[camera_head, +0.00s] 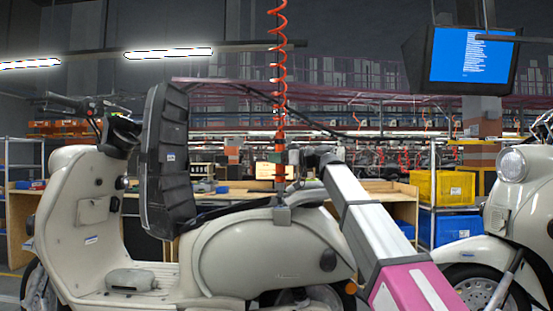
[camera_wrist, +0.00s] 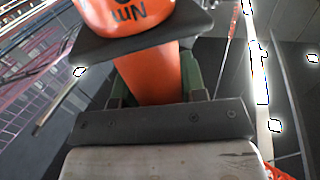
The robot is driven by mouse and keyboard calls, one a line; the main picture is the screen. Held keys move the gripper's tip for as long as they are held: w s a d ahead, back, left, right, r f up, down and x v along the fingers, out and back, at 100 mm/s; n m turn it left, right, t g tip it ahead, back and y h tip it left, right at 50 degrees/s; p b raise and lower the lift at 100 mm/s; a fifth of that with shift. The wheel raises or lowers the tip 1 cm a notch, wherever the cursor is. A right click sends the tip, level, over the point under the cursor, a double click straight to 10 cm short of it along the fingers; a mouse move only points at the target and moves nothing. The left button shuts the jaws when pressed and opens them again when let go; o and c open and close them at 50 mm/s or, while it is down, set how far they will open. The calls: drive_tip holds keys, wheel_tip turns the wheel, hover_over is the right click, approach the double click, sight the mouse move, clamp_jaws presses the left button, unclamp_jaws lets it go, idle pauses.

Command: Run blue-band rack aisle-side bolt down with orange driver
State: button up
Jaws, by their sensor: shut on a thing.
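The orange driver (camera_head: 280,142) hangs upright below a coiled orange cord, above the rear of the near cream scooter (camera_head: 265,255). In the wrist view the orange driver (camera_wrist: 148,72) stands between the green fingers of my gripper (camera_wrist: 154,88), which is shut on its body. A dark plate crosses the driver there. In the head view my gripper is small and partly merged with the driver and wrist. A grey rack-like bar (camera_head: 308,196) shows behind the raised seat. I cannot make out a blue band or a bolt, and the driver's tip is not clear.
The raised black seat (camera_head: 165,160) stands left of the driver. A second scooter (camera_head: 515,215) is at the right. A bench (camera_head: 390,190), a yellow crate (camera_head: 447,187) and a blue crate (camera_head: 453,229) stand behind. A monitor (camera_head: 472,60) hangs at upper right.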

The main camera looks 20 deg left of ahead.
drive_tip(key=shift+f, duration=0.65)
idle(1.4)
drive_tip(key=shift+r, duration=0.9)
idle(0.9)
